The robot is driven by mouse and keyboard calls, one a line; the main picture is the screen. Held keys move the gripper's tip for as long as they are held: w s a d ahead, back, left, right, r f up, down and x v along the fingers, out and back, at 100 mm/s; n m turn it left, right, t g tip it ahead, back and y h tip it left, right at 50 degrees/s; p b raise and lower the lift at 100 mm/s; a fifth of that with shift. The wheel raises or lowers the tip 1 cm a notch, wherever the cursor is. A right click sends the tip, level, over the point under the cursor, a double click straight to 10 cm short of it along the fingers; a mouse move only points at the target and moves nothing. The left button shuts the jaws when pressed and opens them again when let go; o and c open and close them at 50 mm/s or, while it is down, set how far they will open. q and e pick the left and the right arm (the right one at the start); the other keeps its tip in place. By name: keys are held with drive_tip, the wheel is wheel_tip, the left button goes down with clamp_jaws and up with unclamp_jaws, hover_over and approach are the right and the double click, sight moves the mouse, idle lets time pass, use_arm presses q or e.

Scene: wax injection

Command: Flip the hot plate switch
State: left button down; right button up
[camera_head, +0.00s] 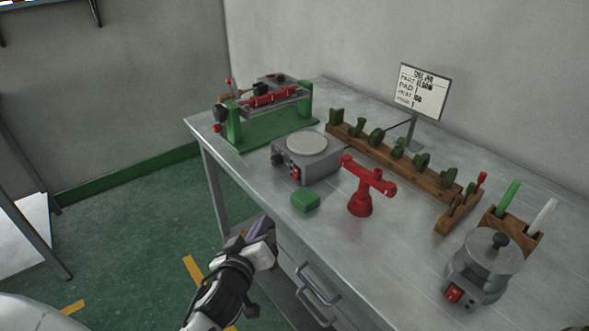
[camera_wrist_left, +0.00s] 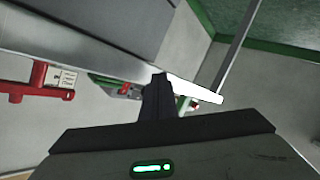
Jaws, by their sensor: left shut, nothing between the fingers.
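The hot plate (camera_head: 306,160) is a grey box with a round pale top, near the front edge of the metal table. Its small red switch (camera_head: 295,172) is on the front face, beside a dark knob; I cannot tell its position. My left gripper (camera_head: 261,232) is in front of the table edge, below and to the left of the hot plate and apart from it. Its dark fingers (camera_wrist_left: 158,95) are together and empty in the left wrist view. My right gripper is not in view.
A green block (camera_head: 306,201) and a red stand (camera_head: 361,190) are near the hot plate. A green-framed fixture (camera_head: 265,106) stands behind it. A wooden rack (camera_head: 395,160) holds green pieces. A grey pot (camera_head: 484,268) with a red switch stands at right. Drawers (camera_head: 308,285) are below the table.

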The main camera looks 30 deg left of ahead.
sight(286, 194)
use_arm(q)
drive_tip(key=w+a+r+n+y, duration=0.2)
drive_tip(key=a+r+n, duration=0.1)
drive_tip(key=r, duration=0.3)
drive_tip(key=shift+w+a+t+p, duration=0.15)
drive_tip(key=shift+a+t+p, duration=0.15)
drive_tip(key=shift+t, duration=0.1)
drive_tip(key=w+d, duration=0.1)
drive_tip(key=w, duration=0.1)
drive_tip(key=w+b, duration=0.1)
drive_tip(key=w, duration=0.1)
drive_tip(key=w+d+f, duration=0.1)
drive_tip(key=w, duration=0.1)
drive_tip(key=shift+w+d+b, duration=0.1)
drive_tip(key=shift+d+b, duration=0.25)
drive_tip(key=shift+b, duration=0.05)
drive_tip(key=shift+w+d+b, duration=0.2)
drive_tip(key=shift+w+b, duration=0.05)
drive_tip(key=shift+w, duration=0.25)
drive_tip(key=shift+w+d+b, duration=0.2)
drive_tip(key=shift+w+b, duration=0.05)
drive_tip(key=shift+w, duration=0.2)
idle(0.5)
drive_tip(key=shift+w+d+b, duration=0.15)
drive_tip(key=shift+w+b, duration=0.25)
